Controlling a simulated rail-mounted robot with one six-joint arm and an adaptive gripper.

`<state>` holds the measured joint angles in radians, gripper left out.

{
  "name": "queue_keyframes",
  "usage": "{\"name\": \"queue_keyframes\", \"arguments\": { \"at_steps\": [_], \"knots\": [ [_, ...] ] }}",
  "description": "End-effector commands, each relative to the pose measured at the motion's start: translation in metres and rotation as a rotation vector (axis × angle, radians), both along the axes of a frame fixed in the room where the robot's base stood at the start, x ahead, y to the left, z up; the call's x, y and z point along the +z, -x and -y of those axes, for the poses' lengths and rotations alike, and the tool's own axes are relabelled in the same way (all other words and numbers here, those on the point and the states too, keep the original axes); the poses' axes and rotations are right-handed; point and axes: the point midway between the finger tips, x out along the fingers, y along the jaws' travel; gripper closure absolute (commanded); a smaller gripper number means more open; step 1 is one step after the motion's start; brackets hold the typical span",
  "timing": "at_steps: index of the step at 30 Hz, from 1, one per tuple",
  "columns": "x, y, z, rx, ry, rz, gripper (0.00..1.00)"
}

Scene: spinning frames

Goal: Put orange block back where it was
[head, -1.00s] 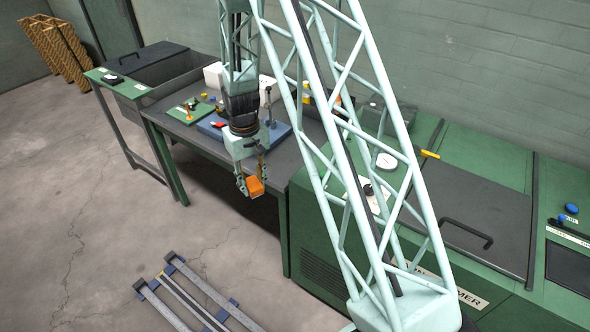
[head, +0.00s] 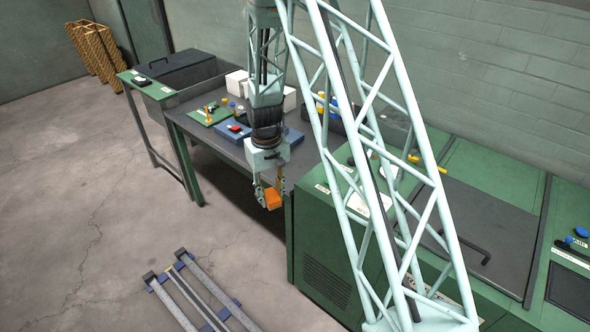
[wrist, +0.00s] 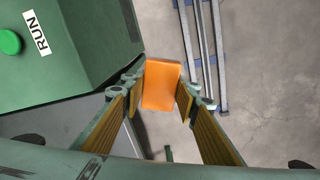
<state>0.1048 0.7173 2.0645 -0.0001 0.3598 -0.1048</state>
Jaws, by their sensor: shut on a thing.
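The orange block (head: 273,200) is between the fingers of my gripper (head: 267,198), which is shut on it. In the wrist view the orange block (wrist: 161,84) shows between the two fingertips, with the floor and the bench edge beyond it. The gripper hangs in front of the grey workbench (head: 215,140), outside its front edge, with the block in the air. I cannot tell which spot the block came from.
On the bench are a green board (head: 210,115) with small parts, a blue plate (head: 293,136) and white boxes (head: 237,82). A green machine (head: 335,225) stands to the right. Floor rails (head: 190,295) lie in front.

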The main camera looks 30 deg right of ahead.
Motion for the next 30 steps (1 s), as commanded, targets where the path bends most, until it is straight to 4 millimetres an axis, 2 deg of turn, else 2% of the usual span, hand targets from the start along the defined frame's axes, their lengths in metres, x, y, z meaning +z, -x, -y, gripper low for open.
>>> {"name": "queue_keyframes", "arguments": {
  "at_steps": [8, 13, 17, 30],
  "knots": [
    [0.000, -0.004, 0.001, 0.007, 0.000, 0.001, 0.83],
    [0.000, -0.022, 0.002, 0.038, 0.000, 0.002, 0.83],
    [0.000, -0.047, 0.004, 0.082, 0.000, 0.003, 0.83],
    [0.012, -0.151, 0.014, 0.293, 0.000, 0.002, 0.83]
  ]
}}
